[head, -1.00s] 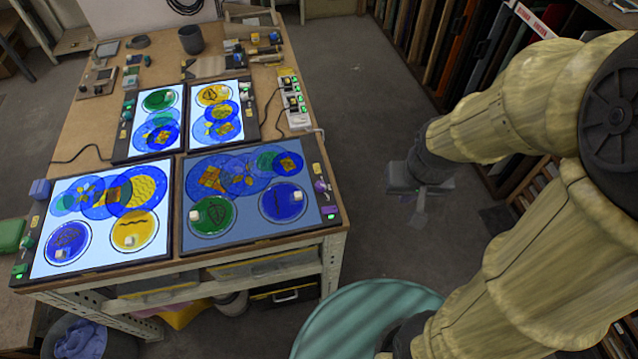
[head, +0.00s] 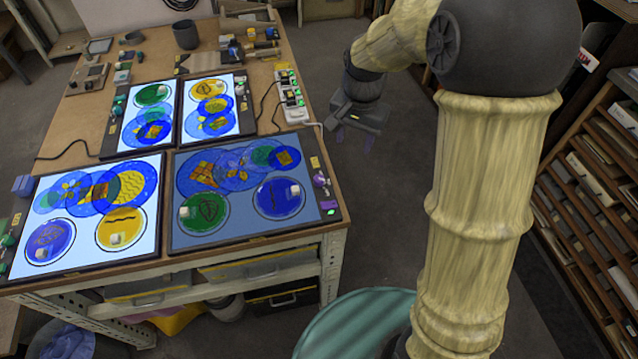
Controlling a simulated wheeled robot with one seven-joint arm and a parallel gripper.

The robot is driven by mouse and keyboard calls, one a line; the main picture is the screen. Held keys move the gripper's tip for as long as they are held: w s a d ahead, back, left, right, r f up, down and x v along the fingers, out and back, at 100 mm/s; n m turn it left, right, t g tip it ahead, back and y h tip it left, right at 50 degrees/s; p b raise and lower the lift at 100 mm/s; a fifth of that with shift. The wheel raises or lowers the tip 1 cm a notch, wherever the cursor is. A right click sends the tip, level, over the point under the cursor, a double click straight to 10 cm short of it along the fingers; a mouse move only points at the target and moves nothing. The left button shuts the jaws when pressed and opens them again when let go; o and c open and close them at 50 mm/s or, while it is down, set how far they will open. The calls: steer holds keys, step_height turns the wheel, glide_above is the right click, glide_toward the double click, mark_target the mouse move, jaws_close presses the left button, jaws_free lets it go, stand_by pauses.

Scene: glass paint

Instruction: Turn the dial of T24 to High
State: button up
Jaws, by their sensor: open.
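Four light panels with painted glass discs lie on the workbench. The front right panel (head: 240,235) glows dimmer than the others. On its right edge strip are a purple dial (head: 320,181), a yellow label (head: 314,162) and a green light (head: 331,211). The other panels, front left (head: 140,245), back left (head: 128,142) and back right (head: 187,131), are bright and have knobs on their side strips. The labels are too small to read, so I cannot tell which panel is T24. My gripper (head: 355,138) is open and empty, right of the bench, apart from every dial.
A power strip (head: 291,98) with green lights and a cable lies at the bench's right edge. A dark cup (head: 185,35) and small tools stand at the back. A shelf rack (head: 590,160) is on the right.

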mark_target(319, 178)
steer(key=w+a+f+m+g+b, duration=0.1)
steer(key=w+a+f+m+b, duration=0.1)
steer(key=w+a, duration=0.3)
steer(key=a+f, duration=0.1)
steer(key=a, duration=0.1)
steer(key=shift+a+f+m+b, duration=0.2)
steer(key=shift+a+m+b, duration=0.15)
steer(key=shift+a+m, duration=0.05)
steer(key=shift+w+f, duration=0.1)
steer(key=shift+f, duration=0.05)
step_height(319, 178, down, 17)
steer(key=shift+f+p, duration=0.1)
steer(key=shift+p, duration=1.05)
steer(key=c, duration=1)
